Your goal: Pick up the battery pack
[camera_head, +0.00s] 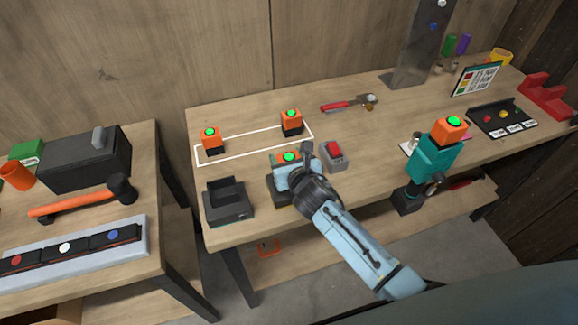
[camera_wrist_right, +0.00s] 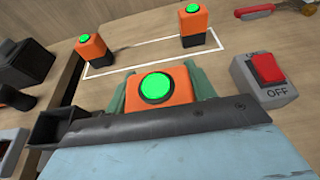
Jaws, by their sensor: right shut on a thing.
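My right gripper (camera_wrist_right: 158,99) is shut on an orange battery pack (camera_wrist_right: 180,88) with a round green top. Its fingers are on both sides of the pack. In the head view this pack (camera_head: 289,157) shows only in part behind my wrist, above or in a dark base; I cannot tell if it is clear of it. Two more battery packs, one on the left (camera_head: 211,139) and one on the right (camera_head: 291,122), stand upright at a white outlined rectangle (camera_head: 240,136). An orange pack (camera_head: 452,130) sits on top of a teal tool (camera_head: 433,163).
A black open holder (camera_head: 227,202) stands left of my gripper, and a grey box with a red switch (camera_head: 333,155) is close on its right. A red-handled tool (camera_head: 345,105) lies behind. Another table (camera_head: 130,205) with a hammer (camera_head: 80,202) is at left, across a gap.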

